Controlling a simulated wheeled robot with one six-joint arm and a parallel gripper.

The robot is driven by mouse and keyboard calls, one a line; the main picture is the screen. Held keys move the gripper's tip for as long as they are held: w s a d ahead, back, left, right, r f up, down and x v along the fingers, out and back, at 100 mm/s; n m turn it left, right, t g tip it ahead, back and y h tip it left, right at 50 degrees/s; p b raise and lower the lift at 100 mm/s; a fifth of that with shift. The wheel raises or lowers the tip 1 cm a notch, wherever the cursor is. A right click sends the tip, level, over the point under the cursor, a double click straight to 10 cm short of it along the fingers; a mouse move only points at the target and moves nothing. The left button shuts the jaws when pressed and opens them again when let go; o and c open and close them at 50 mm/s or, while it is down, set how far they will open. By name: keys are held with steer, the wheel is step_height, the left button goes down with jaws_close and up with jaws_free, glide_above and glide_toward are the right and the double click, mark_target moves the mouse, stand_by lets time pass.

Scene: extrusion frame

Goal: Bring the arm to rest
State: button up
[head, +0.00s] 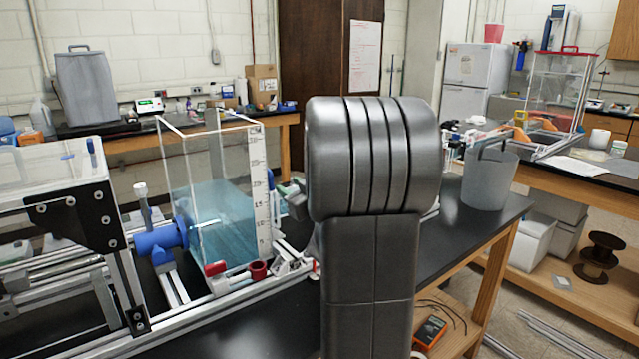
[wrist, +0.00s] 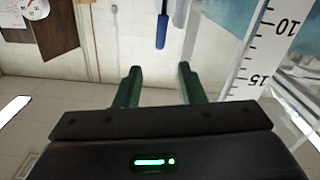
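My gripper (wrist: 157,84) shows in the wrist view with its two dark green fingers apart and nothing between them. Behind the fingers are a pale block wall and a blue-handled object hanging near the top. A scale with the marks 10 and 15 (wrist: 258,50) stands just right of the fingers, apart from them.
The extrusion frame (head: 85,345) runs along the black bench at left. A clear water tank (head: 205,235) with a scale stands on it, left of my arm. A grey bucket (head: 488,180) stands on the bench at right.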

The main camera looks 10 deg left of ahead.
mark_target(270, 172)
steer(key=p+x, duration=0.1)
steer(key=x, duration=1.2)
steer(key=shift+w, duration=0.1)
steer(key=shift+w+a+r+p, duration=0.2)
steer(key=shift+a+p, duration=0.05)
steer(key=shift+p, duration=0.05)
steer(key=shift+s+d+r, duration=0.1)
steer(key=shift+r, duration=0.25)
steer(key=shift+f, duration=0.2)
